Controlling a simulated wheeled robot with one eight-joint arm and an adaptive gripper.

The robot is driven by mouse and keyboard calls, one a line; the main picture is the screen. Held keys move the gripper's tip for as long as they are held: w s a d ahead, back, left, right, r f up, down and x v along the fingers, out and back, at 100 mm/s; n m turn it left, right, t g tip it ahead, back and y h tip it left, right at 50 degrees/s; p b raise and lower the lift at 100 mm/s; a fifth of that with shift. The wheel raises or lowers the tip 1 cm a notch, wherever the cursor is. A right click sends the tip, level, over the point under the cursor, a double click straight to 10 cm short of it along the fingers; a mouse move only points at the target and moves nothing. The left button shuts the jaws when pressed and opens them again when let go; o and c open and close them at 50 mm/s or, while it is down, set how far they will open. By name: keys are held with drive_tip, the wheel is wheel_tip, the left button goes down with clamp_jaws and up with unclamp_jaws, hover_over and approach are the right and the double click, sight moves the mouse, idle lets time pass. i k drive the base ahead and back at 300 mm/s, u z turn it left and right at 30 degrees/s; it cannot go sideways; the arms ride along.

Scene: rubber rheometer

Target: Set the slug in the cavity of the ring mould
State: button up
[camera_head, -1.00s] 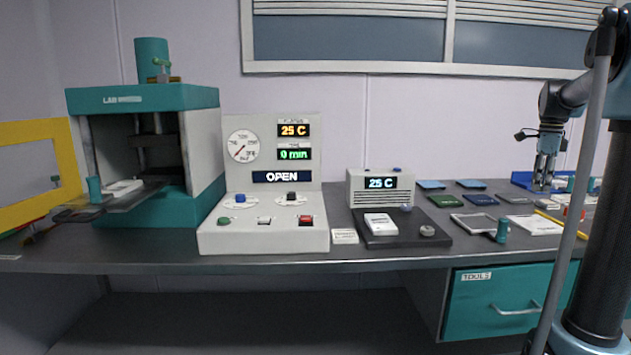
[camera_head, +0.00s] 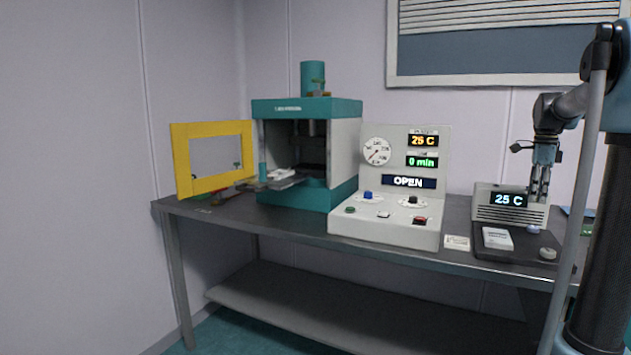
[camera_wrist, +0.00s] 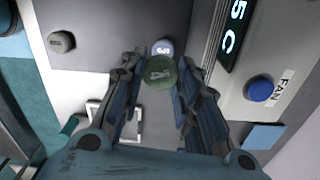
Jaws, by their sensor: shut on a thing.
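My gripper (camera_wrist: 160,85) is shut on a round, dark green slug (camera_wrist: 159,73) with markings on its face, held between the fingertips in the wrist view. In the head view my gripper (camera_head: 539,197) hangs in front of the display box at the right, and the slug is too small to make out there. At the left, a pale piece (camera_head: 279,174) lies on a dark plate jutting from the press; it may be the ring mould, but its cavity cannot be made out. My gripper is far to its right.
The teal press (camera_head: 305,108) has a yellow windowed guard (camera_head: 212,158) standing open at its left. A control console (camera_head: 390,215) stands between press and gripper. A dark tray (camera_head: 515,247) holds a white block (camera_head: 497,238) and small discs (camera_head: 533,229). The bench front edge is mostly clear.

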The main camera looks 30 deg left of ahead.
sight(281, 175)
drive_tip(key=u, duration=1.35)
